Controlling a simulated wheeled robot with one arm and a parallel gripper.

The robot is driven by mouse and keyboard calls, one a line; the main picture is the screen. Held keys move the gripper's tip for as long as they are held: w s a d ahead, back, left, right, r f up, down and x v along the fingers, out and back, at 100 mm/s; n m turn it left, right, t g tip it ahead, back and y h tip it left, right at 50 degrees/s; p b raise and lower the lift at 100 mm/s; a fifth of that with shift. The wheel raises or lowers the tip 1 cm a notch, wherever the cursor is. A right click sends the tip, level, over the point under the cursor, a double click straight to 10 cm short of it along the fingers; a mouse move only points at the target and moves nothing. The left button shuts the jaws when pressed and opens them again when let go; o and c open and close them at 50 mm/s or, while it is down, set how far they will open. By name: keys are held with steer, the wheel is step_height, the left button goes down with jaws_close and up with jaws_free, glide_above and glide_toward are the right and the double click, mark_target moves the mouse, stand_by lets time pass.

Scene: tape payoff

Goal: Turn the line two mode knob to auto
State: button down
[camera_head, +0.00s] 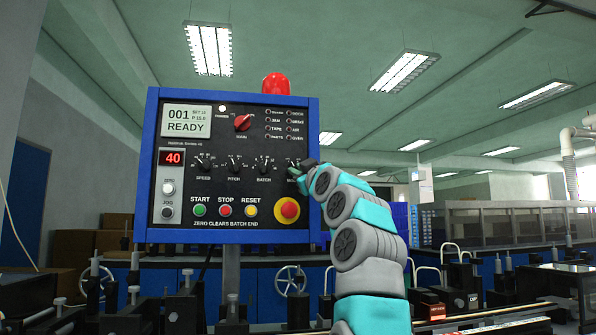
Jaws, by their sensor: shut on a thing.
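A blue-framed control panel (312,120) with a black face stands in the middle of the view. A row of black knobs runs across it: the speed knob (203,163), the pitch knob (234,163), the batch knob (264,163) and a far-right knob, mostly hidden with its label by my gripper. I cannot tell which knob is the line two mode knob. My gripper (300,174) is at the far-right knob and shut on it; the fingertips are hardly visible.
A display (187,121) reads READY and a red readout (173,158) shows 40. A red emergency button (289,210) sits just below my gripper. Start (200,210), stop (225,210) and reset (251,210) buttons line the bottom. A red beacon (276,84) tops the panel. Machinery stands behind.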

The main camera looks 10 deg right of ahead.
stand_by(0.8)
steer(key=c, duration=0.9)
jaws_free()
steer(key=shift+s, duration=0.1)
steer(key=b+v, duration=0.7)
steer(key=shift+s+f, duration=0.1)
steer(key=shift+s, duration=0.2)
